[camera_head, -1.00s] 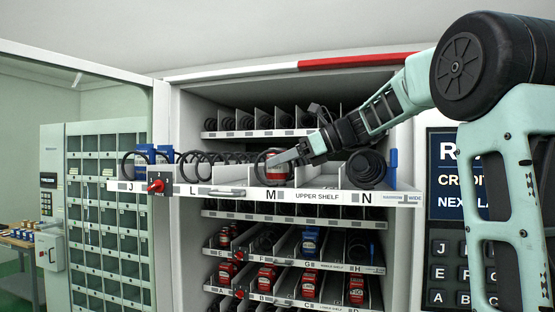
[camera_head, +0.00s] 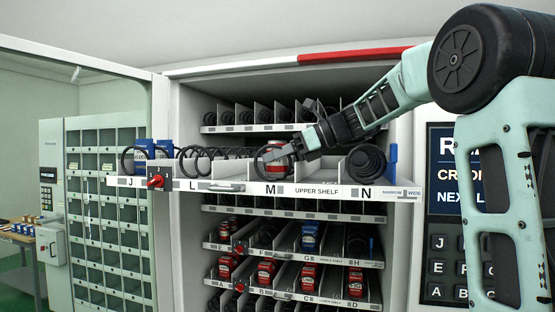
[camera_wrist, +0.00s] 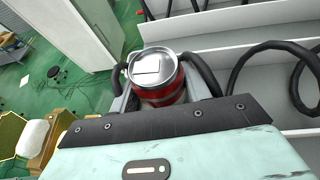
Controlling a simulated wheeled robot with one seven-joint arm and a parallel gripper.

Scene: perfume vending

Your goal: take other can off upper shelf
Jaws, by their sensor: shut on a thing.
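A red can with a silver top (camera_head: 274,160) is at slot M of the pulled-out upper shelf (camera_head: 310,191). My gripper (camera_head: 281,153) reaches in from the right and is shut on this can. In the wrist view the can (camera_wrist: 158,88) stands between the two fingers (camera_wrist: 158,82), its lid facing the camera. The can shows above the shelf's front edge; whether its base clears the shelf floor is hidden.
Blue items (camera_head: 146,152) stand at slot J on the left. Black spiral coils (camera_head: 366,163) fill slot N and the slots near L. A red knob (camera_head: 156,182) sits on the shelf front. Lower shelves hold red and blue cans. An open glass door is left.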

